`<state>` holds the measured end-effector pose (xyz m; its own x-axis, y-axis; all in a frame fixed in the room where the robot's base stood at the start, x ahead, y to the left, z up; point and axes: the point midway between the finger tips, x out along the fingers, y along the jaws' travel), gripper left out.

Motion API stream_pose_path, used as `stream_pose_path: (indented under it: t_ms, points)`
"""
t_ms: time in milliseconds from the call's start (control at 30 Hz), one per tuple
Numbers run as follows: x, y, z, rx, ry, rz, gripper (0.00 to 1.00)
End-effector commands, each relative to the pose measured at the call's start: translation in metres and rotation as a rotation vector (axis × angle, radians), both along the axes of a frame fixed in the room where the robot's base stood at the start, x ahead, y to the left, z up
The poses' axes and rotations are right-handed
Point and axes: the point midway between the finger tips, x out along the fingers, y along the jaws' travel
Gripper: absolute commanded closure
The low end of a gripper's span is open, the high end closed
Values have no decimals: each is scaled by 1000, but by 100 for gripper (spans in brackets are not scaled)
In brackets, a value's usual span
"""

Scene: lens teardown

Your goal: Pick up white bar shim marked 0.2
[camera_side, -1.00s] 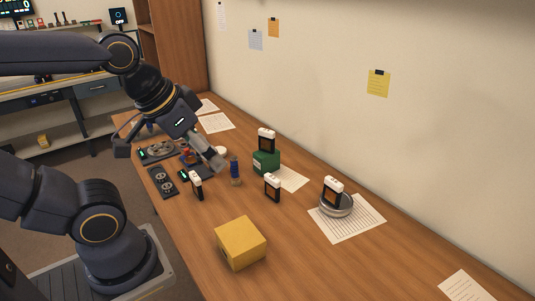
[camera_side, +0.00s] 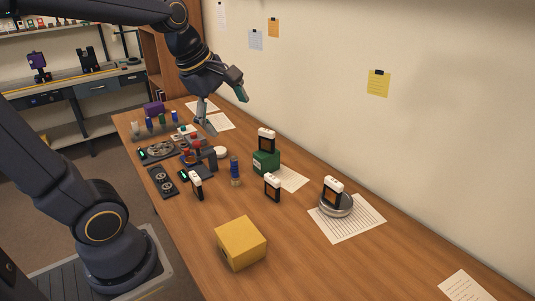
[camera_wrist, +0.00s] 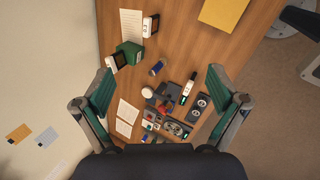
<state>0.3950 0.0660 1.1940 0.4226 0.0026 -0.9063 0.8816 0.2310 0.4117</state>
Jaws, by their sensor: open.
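Several small upright pieces with white tops and dark, orange-faced bodies stand on the table. One (camera_side: 196,185) is near the black trays, one (camera_side: 272,187) is mid-table, one (camera_side: 266,141) sits on a green block (camera_side: 264,164), and one (camera_side: 333,191) stands in a round grey dish (camera_side: 338,210). Their markings are too small to read, so I cannot tell which is the 0.2 shim. My gripper (camera_side: 222,107) is open and empty, high above the back of the table. The wrist view shows its green-padded fingers (camera_wrist: 160,90) wide apart, with white-topped pieces (camera_wrist: 150,25) (camera_wrist: 188,86) beyond.
A yellow box (camera_side: 240,243) stands at the front. A blue cylinder (camera_side: 235,171), black trays (camera_side: 162,181) and several small bottles (camera_side: 162,122) crowd the left and back. Paper sheets (camera_side: 358,222) lie along the wall side. The right part of the table is mostly clear.

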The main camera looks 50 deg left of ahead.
Motion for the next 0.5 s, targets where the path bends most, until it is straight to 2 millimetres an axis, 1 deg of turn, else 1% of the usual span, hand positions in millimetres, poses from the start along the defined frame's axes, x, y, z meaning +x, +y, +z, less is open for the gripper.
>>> stream_pose_path:
  t_ms: [33,67,100,167,200,267,300,333,400,500]
  points:
    - [15,30,-12,-86,48,235,4]
    - [22,47,-19,-132,70,372,4]
    - [28,71,-30,-184,97,544,4]
    - [33,107,-51,-244,138,776,4]
    - [33,130,-65,-270,164,905,4]
    - [28,161,-87,-291,204,1060,4]
    - [23,179,-102,-296,230,1132,4]
    - [18,190,-113,-295,251,1169,4]
    - [5,210,-134,-290,296,1230,4]
    - [-12,225,-156,-288,349,1286,4]
